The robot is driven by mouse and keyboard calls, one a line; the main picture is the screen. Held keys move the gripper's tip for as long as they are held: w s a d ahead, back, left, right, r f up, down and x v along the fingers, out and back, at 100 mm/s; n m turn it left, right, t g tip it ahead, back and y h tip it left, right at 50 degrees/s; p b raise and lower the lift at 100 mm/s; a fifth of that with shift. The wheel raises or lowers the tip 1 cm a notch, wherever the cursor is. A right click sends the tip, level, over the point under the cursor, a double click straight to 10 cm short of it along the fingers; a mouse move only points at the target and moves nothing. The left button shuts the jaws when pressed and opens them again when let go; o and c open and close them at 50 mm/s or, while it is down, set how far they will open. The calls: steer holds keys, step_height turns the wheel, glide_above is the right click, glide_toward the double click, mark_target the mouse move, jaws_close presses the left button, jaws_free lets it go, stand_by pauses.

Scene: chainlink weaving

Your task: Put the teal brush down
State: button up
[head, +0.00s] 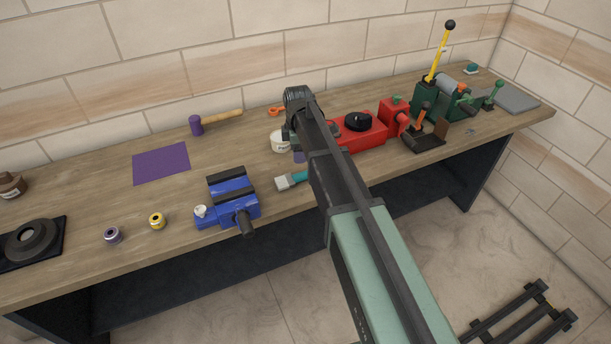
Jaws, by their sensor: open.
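The teal brush (299,177) is near the front edge of the workbench, just right of the blue vise. Its pale bristle end (283,184) points left. The right part of its handle is hidden behind my arm. The brush appears to lie flat on the bench top. My gripper (297,148) is open and is above and behind the brush, beside a white tub (279,142). Its fingertips are largely hidden by my arm, so the exact gap to the brush cannot be seen.
The wooden workbench (80,217) holds a blue vise (228,198), a purple mat (161,164), a mallet (215,122), two small spools and a dark round fixture (31,240). A red machine (365,132) and a green lever machine (430,95) stand right. Bare wood lies around the mat.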

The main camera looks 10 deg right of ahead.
mark_target(299, 174)
step_height(299, 174, down, 11)
steer(key=n+b, duration=0.3)
steer(key=b, duration=0.8)
steer(key=shift+f+n, duration=0.1)
steer(key=shift+n, duration=0.2)
steer(key=shift+r, duration=0.2)
steer(key=c, duration=1.1)
steer(key=shift+r, duration=0.15)
